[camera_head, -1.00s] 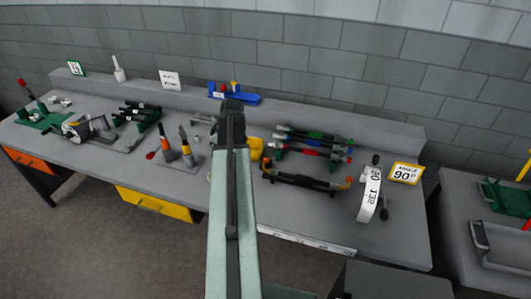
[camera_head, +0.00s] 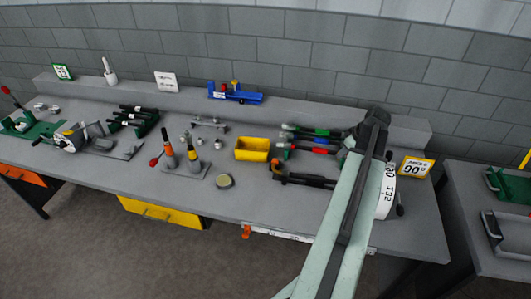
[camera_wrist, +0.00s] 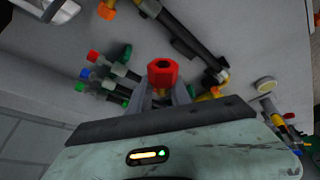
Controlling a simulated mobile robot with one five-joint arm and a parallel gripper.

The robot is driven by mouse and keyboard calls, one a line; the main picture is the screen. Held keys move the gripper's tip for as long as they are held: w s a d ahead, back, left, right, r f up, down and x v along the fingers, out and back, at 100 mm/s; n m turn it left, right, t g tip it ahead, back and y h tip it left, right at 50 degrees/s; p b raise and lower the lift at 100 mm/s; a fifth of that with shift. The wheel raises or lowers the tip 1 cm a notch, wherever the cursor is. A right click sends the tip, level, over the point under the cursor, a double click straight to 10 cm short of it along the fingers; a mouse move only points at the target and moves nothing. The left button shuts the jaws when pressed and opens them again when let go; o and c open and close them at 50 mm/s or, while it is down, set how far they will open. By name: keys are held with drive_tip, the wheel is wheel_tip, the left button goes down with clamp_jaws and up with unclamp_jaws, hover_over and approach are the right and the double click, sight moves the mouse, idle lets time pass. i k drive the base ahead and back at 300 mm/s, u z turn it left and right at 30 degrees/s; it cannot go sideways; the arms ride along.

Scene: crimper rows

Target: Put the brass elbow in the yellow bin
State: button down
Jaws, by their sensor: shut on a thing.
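My gripper (camera_wrist: 163,95) is shut on a red hex-ended piece (camera_wrist: 162,67) with a hole in its end and a brass-coloured part below it. I cannot tell from its shape whether this is the brass elbow. In the head view my gripper (camera_head: 375,117) is over the right of the bench, near the ANGLE 90 sign, and the held piece is hidden. The open yellow bin (camera_head: 252,143) stands mid-bench, left of the coloured-handled tools, well left of my gripper. A small part of it seems to show in the wrist view, behind my gripper.
Green, blue and red handled tools (camera_head: 305,136) and a dark bar tool (camera_head: 300,179) lie between bin and arm. A blue stand (camera_head: 240,97) holds small red and brass pieces on the back ledge. A round disc (camera_head: 225,181) lies left of the bin, on clear bench.

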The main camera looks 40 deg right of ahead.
sight(254, 160)
drive_tip(key=u, duration=0.05)
drive_tip(key=i, duration=1)
drive_tip(key=z, duration=0.05)
